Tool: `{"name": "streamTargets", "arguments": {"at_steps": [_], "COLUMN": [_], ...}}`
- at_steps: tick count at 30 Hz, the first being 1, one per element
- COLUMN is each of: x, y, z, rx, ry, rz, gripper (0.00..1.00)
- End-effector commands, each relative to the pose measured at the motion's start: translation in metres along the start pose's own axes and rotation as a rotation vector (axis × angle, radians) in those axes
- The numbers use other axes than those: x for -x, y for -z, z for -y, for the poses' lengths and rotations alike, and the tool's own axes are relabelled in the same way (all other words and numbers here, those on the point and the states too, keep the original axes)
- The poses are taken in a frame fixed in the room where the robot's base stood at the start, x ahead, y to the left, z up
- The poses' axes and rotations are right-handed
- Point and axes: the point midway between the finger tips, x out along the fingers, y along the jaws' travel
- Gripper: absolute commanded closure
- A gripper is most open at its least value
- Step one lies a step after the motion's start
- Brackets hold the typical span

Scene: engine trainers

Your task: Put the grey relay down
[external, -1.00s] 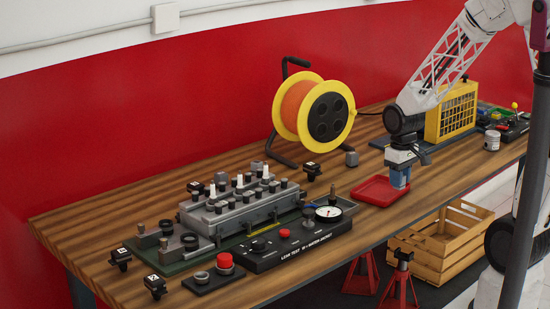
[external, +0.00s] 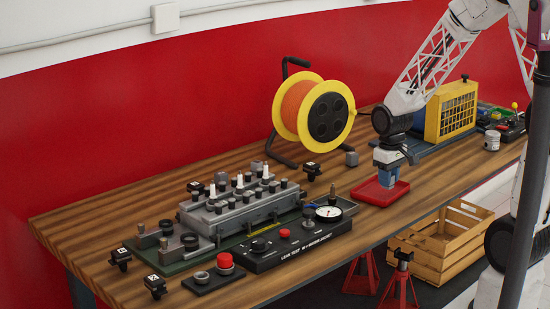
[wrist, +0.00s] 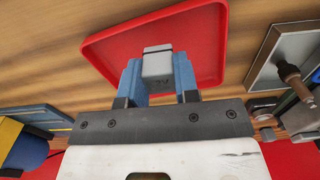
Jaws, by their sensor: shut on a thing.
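The grey relay (wrist: 157,66) is a small grey block held between the blue fingers of my gripper (wrist: 158,78) in the wrist view. My gripper is shut on it. In the external view my gripper (external: 388,177) points down over the red tray (external: 372,195), near its back side. The red tray (wrist: 112,52) also shows behind the relay in the wrist view, with bare floor around the relay. In the external view the relay is hidden by the fingers. I cannot tell whether it touches the tray floor.
A leak test unit with a gauge (external: 329,213) stands left of the tray. An orange cable reel (external: 315,108) stands behind, with a small grey block (external: 351,158) near it. A yellow caged machine (external: 450,117) is to the right. A wooden crate (external: 440,242) sits below the table edge.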

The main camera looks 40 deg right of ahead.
Motion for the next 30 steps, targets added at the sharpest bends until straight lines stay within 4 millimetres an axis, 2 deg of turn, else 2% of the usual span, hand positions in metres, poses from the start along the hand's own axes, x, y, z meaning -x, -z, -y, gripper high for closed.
{"name": "streamTargets", "arguments": {"at_steps": [7,21,22,24,27,30], "x": [-0.023,-0.027,-0.027,-0.027,-0.027,-0.027], "y": [0.000,0.000,0.000,0.000,0.000,0.000], "z": [0.000,0.000,0.000,0.000,0.000,0.000], "rx": [0.000,0.000,0.000,0.000,0.000,0.000], "ry": [0.000,0.000,0.000,0.000,0.000,0.000], "rz": [0.002,0.001,0.000,0.000,0.000,0.000], "gripper": [0.94,0.94,0.70,0.59,0.45,0.45]}}
